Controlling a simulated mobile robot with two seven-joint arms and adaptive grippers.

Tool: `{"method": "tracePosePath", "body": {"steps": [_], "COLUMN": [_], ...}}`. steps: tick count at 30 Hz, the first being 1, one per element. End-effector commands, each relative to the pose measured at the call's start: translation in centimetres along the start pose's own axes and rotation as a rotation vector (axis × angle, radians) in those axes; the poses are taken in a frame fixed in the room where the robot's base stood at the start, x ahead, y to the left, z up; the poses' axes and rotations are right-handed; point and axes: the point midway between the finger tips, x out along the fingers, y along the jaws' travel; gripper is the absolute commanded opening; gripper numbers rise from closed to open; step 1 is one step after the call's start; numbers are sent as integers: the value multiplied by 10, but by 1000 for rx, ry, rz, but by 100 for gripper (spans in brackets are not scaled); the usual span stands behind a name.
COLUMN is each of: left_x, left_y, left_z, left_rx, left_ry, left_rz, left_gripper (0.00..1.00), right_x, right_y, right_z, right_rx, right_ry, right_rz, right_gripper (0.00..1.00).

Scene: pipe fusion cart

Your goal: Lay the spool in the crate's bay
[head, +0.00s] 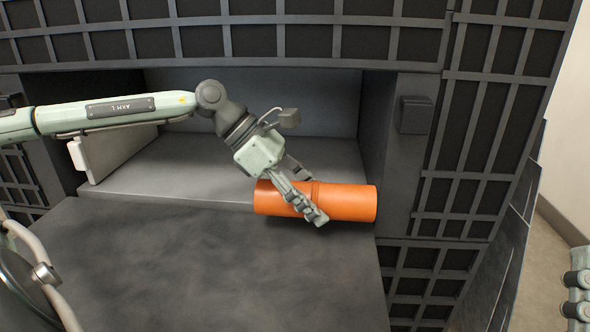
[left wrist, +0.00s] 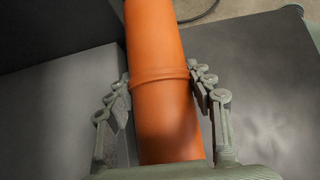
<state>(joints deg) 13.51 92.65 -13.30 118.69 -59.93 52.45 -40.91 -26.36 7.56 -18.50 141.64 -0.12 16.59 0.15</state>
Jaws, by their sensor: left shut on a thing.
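The spool is an orange pipe piece (head: 350,203) with a raised ring around its middle. My left gripper (head: 312,197) is shut across it near the ring, and the spool lies level, running left to right. In the left wrist view the spool (left wrist: 158,45) runs between the two fingers of the gripper (left wrist: 160,84). The crate (head: 480,130) is dark with a lattice wall. Its open bay (head: 190,165) has a grey floor. The spool is at the bay's front edge, on the right side. Whether it touches the floor or panel below cannot be told.
A flat dark panel (head: 230,265) extends in front of the bay. The crate's right post (head: 400,160) stands close beyond the spool's right end. A pale upright plate (head: 115,152) is at the bay's left. Part of my right gripper (head: 578,293) shows at the right edge.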

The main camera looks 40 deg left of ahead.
Motion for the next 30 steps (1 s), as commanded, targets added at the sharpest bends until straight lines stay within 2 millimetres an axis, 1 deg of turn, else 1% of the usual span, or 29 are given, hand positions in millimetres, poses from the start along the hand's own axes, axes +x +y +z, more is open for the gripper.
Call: {"method": "tracePosePath", "body": {"steps": [1, 3, 6, 9, 15, 18, 22, 26, 30], "left_x": [-1, -4, -2, -3, -3, -3, -3, 2, 16], "left_y": [8, 22, 39, 68, 120, 139, 152, 155, 155], "left_z": [4, 5, 6, 6, 3, 1, 0, -6, -20], "left_rx": [-7, -4, -3, -5, -5, -5, -4, -4, -6], "left_ry": [-11, -14, -11, -11, -7, -4, -1, 3, 2], "left_rz": [2, 7, 1, 3, 4, 3, 1, -1, -1], "left_gripper": [11, 11, 11, 11, 11, 11, 11, 11, 11], "right_x": [2, 2, 0, -2, -8, -11, -13, -13, -10], "right_y": [-1, -2, -4, -6, -8, -7, -6, -6, -8], "right_z": [3, 12, 24, 35, 48, 54, 58, 58, 50], "right_rx": [2, 6, 11, 14, 19, 16, 12, 13, 19], "right_ry": [-36, -98, -183, -255, -343, -371, -394, -388, -338], "right_rz": [-1, -2, -3, -5, -7, -7, -5, -6, -7], "right_gripper": [77, 77, 77, 77, 77, 77, 77, 77, 77]}}
